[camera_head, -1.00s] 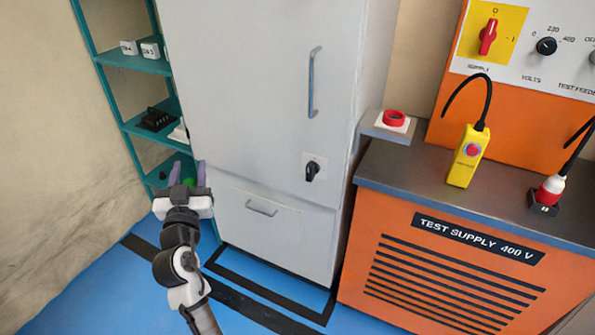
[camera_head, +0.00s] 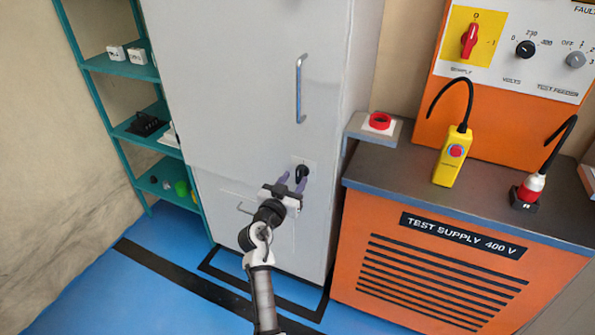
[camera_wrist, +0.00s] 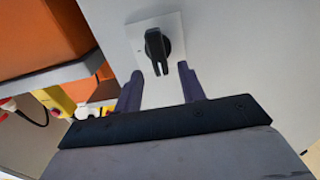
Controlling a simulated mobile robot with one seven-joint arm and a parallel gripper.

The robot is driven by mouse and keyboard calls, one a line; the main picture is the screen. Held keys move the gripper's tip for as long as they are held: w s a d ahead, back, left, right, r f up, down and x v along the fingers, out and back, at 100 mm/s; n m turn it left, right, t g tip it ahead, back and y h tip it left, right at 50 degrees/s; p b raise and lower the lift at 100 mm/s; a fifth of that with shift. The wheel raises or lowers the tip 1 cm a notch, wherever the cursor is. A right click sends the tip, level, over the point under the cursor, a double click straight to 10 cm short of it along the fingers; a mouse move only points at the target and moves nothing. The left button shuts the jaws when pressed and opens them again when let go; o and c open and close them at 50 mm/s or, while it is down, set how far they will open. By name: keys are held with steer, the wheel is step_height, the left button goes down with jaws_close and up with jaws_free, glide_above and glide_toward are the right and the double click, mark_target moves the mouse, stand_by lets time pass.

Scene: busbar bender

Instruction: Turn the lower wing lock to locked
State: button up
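The lower wing lock is a black wing knob (camera_head: 302,172) on a pale square plate, low on the grey cabinet door (camera_head: 250,100). In the wrist view the knob (camera_wrist: 157,48) stands upright on its plate (camera_wrist: 135,35), with its lower end near the gap between the fingers. My gripper (camera_head: 292,182) is just in front of the knob in the head view. In the wrist view my gripper (camera_wrist: 160,84) shows two purple fingers spread apart with nothing between them. I cannot tell whether the fingertips touch the plate.
A vertical door handle (camera_head: 299,90) is above the lock, and a drawer handle (camera_head: 243,209) is below left. Teal shelves (camera_head: 115,129) stand left.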

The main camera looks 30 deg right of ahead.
mark_target(298, 174)
steer(key=shift+x, duration=1.65)
jaws_close()
